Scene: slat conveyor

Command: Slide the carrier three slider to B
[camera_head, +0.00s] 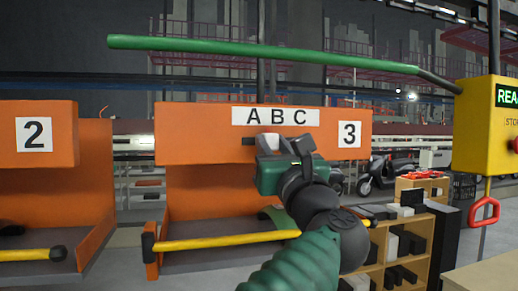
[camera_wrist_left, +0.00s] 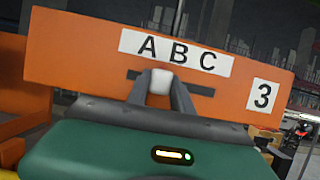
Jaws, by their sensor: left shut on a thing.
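The orange carrier three (camera_head: 190,118) hangs ahead, with a white "3" label at its right and an "A B C" strip (camera_head: 275,116) along its top. A pale slider knob (camera_head: 268,141) sits in the dark slot under the strip. In the left wrist view, the slider (camera_wrist_left: 160,82) is between the fingers, below and a little left of the B. My left gripper (camera_head: 283,155) is shut on the slider; its fingers also show in the left wrist view (camera_wrist_left: 160,90). The left part of the slot shows in the head view. My right gripper is not in view.
Carrier two (camera_head: 70,150) hangs at the left. Carrier three's lower tray has a yellow bar (camera_head: 225,240) across its front. A yellow control box (camera_head: 485,130) with a red button stands at the right. A shelf (camera_head: 405,250) of dark items stands at the lower right.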

